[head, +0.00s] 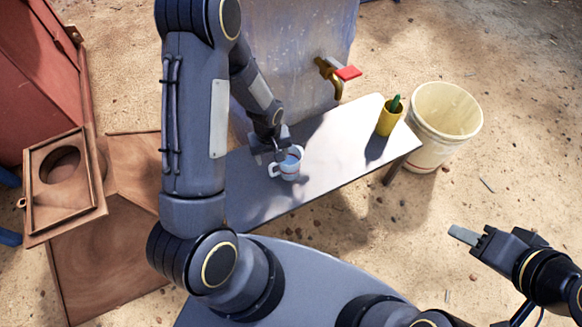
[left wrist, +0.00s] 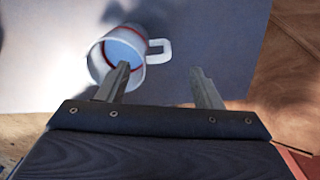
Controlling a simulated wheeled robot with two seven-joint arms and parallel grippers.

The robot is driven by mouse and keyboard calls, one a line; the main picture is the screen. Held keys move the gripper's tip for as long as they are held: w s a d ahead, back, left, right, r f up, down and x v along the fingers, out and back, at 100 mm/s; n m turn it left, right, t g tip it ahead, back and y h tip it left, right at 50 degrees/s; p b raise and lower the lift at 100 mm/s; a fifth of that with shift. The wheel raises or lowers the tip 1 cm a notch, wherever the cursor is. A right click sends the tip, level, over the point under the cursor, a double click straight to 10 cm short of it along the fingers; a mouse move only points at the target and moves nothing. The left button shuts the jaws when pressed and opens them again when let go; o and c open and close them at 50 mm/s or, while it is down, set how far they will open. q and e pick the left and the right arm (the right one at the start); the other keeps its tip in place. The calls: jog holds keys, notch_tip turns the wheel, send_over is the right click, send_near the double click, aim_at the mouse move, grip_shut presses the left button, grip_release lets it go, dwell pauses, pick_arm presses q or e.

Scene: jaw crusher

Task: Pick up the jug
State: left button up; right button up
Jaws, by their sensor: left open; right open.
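The jug is a small white vessel (head: 286,167) with handles, standing upright on the pale table (head: 330,150). In the left wrist view the jug (left wrist: 138,77) shows a red line near its rim and a bluish inside, with a handle at its right. My left gripper (head: 270,150) is open just behind and left of the jug in the head view. In the left wrist view its fingers (left wrist: 160,72) are apart; one overlaps the jug's mouth, the handle showing beyond the gap. Contact cannot be told. My right gripper (head: 466,237) is open and empty, far from the table.
A yellow cup (head: 387,121) with a green item stands at the table's right end. A cream bucket (head: 420,150) stands on the ground beyond it. A tank (head: 300,50) with a red-handled brass tap (head: 332,76) rises behind the table. A wooden structure (head: 100,250) is at left.

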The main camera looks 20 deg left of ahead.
aim_at(274, 164)
pick_arm(q)
notch_tip(274, 164, down, 6)
jog(key=shift+w+d+r+b, duration=0.1)
jog(key=shift+w+b, duration=0.05)
jog(key=shift+b, duration=0.55)
grip_shut()
